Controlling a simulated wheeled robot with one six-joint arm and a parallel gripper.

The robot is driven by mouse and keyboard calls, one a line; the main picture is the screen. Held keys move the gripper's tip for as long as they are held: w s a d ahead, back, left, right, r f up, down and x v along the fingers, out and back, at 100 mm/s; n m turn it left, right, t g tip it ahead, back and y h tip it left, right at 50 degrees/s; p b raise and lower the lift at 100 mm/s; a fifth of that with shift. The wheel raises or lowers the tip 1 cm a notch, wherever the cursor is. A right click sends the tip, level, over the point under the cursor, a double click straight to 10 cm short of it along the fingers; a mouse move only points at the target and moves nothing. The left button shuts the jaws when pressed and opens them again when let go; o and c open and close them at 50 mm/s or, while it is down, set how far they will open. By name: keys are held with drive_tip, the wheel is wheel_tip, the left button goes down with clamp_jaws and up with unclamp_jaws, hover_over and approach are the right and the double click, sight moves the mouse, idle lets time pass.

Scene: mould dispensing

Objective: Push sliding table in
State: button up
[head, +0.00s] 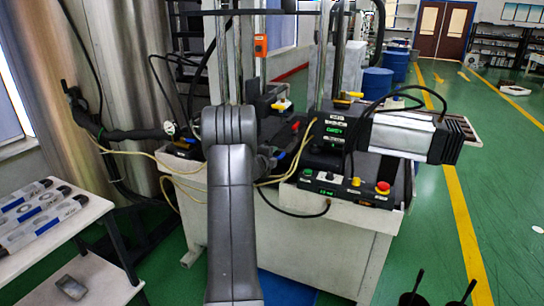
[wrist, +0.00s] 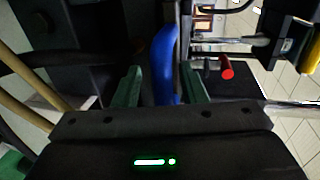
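The dispensing machine (head: 335,222) stands ahead with a light cabinet and dark parts on top. My grey arm reaches to its middle and covers much of the sliding table area, so I cannot make out the table's position. In the wrist view, a blue handle (wrist: 165,50) stands between the two green fingers of my gripper (wrist: 163,82). The fingers are apart, one on each side of the handle, with a narrow dark gap on the left. Contact on the right side is unclear. In the head view the gripper is mostly hidden behind my arm.
A control box (head: 347,188) with buttons and a red knob sits at the machine's front right. A ribbed motor (head: 405,137) juts out right. Yellow hoses and black cables hang around the middle. Green floor lies open at right.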

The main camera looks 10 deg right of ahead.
drive_tip(key=shift+r, duration=0.1)
idle(0.3)
drive_tip(key=b+v, duration=0.2)
drive_tip(key=v, duration=1.1)
drive_tip(key=shift+s+a, duration=0.25)
drive_tip(key=shift+s, duration=0.1)
drive_tip(key=p+x, duration=0.2)
drive_tip(key=x, duration=1.1)
drive_tip(key=shift+w, duration=0.25)
drive_tip(key=shift+r, duration=0.15)
